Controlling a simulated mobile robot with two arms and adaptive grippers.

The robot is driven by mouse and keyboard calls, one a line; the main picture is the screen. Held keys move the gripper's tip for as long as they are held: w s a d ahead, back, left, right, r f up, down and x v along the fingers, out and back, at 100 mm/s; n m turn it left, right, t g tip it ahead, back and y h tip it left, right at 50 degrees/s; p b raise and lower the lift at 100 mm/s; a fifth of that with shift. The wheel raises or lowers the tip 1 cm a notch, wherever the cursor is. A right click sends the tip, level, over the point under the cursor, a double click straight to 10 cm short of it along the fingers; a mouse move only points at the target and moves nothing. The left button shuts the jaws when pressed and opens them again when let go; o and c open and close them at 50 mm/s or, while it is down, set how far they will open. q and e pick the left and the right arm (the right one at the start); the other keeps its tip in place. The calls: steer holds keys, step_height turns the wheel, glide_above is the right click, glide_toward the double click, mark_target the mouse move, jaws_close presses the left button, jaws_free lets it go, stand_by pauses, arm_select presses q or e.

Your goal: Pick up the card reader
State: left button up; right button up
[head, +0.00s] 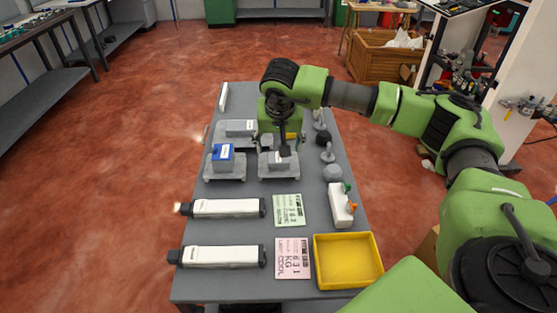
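My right gripper (285,148) points down over the middle of the narrow grey table (312,247). Its dark fingers are small and partly hidden by the green wrist, so I cannot tell whether they are open or shut. Directly below is a grey unit with a white label (279,166) on a grey base; I cannot tell whether the fingers touch it. I cannot tell for certain which unit is the card reader. A similar grey unit (240,128) stands behind to the left, and a blue box (223,156) stands on a grey base. My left gripper is not in view.
Two long white devices (226,208) lie at the front left. Beside them are a green card (289,210), a pink card (293,258) and a yellow tray (347,261). A white holder (341,205) and small grey knobs (328,152) line the right edge.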

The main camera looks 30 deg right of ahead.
mark_target(278, 158)
steer(key=shift+w+d+f, duration=0.15)
steer(key=shift+w+f, duration=0.1)
steer(key=shift+f, duration=0.35)
steer(key=shift+w+f, duration=0.15)
steer(key=shift+f, duration=0.15)
steer(key=shift+w+d+f+p, duration=0.15)
steer(key=shift+f+p, duration=0.35)
steer(key=shift+f, duration=0.1)
steer(key=p+x, duration=0.1)
steer(key=x, duration=0.2)
steer(key=shift+f, duration=0.3)
steer(key=shift+w+d+f, duration=0.1)
steer(key=shift+f, duration=0.1)
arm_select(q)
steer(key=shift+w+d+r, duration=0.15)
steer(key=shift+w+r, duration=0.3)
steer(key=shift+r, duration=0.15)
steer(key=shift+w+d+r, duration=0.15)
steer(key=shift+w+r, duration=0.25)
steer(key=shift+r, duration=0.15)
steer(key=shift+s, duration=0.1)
arm_select(e)
steer(key=c, duration=1.3)
